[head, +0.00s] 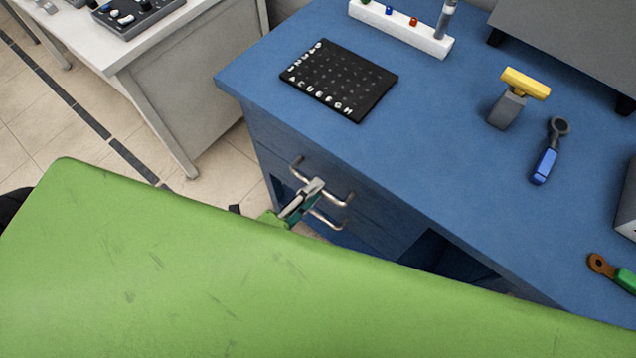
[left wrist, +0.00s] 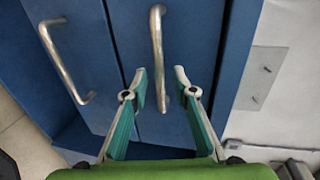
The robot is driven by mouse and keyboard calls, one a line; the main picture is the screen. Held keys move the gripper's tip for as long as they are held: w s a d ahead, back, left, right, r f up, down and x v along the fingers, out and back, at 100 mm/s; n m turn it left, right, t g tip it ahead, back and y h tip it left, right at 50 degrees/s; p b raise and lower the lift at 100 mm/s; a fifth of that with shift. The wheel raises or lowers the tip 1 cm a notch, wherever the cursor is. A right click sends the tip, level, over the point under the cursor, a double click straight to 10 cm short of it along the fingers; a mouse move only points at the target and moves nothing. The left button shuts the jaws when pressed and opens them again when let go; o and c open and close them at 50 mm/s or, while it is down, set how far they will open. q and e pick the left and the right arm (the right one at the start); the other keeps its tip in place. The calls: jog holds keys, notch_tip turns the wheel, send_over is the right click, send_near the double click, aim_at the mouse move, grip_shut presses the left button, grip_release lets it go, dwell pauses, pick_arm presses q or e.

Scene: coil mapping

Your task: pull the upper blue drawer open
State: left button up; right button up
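The upper blue drawer (left wrist: 198,35) is flush in the blue desk. Its curved metal handle (left wrist: 157,40) shows in the left wrist view, and the handle also shows in the head view (head: 340,202), partly behind my gripper. My left gripper (left wrist: 161,76) is open. Its two fingers stand on either side of the lower part of that handle as pictured, with gaps on both sides. It also shows at the drawer front in the head view (head: 312,188). My right gripper is not in view.
A lower drawer handle (left wrist: 66,62) is beside the gripper. The blue desktop (head: 430,130) carries a black letter board (head: 340,78), a yellow-headed tool (head: 525,84) and a blue-handled tool (head: 545,165). A grey-white table (head: 195,85) stands left. A green part of mine covers the lower head view.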

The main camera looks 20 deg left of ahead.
pick_arm(q)
jog(key=shift+x, duration=1.3)
grip_shut()
jog(key=shift+a, duration=0.1)
